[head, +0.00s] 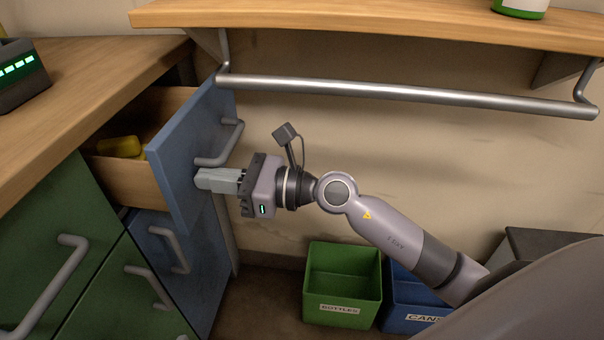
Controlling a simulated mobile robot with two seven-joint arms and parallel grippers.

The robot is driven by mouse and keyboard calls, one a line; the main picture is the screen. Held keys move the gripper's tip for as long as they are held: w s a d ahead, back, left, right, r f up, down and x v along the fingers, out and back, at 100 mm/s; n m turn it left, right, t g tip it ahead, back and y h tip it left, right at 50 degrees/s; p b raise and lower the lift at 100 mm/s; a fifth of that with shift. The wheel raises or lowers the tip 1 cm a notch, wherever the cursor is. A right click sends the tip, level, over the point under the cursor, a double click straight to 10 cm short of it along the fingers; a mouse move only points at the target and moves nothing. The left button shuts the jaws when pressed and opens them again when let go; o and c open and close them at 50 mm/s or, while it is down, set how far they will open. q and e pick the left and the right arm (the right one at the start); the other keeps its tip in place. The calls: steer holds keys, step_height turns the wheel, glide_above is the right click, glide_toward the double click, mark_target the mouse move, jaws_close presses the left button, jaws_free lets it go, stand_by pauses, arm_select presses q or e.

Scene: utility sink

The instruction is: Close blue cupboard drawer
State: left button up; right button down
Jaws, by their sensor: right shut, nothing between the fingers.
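The blue cupboard drawer (185,150) is pulled out from under the wooden counter at the left in the head view. Its wooden inside shows, with a yellow object (119,147) lying in it. A grey bar handle (224,147) is on its blue front. My right gripper (200,180) is shut and empty, with its fingertips at the lower part of the drawer front, below the handle. I cannot tell whether the fingertips touch the front. My left gripper is not in view.
A wooden shelf (380,22) with a metal rail (400,92) runs above my right arm. A green bottles bin (342,285) and a blue cans bin (408,300) stand on the floor. Closed green cupboard fronts (50,240) and a lower blue front (190,255) are at the left.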

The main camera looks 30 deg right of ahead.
steer(key=x, duration=1.1)
steer(key=shift+w, duration=0.1)
steer(key=shift+w+a, duration=0.1)
steer(key=shift+a, duration=0.1)
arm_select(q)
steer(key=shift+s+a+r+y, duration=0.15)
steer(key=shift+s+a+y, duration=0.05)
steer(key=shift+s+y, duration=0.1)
arm_select(e)
steer(key=shift+r, duration=0.1)
steer(key=shift+w+r, duration=0.1)
steer(key=shift+r, duration=0.05)
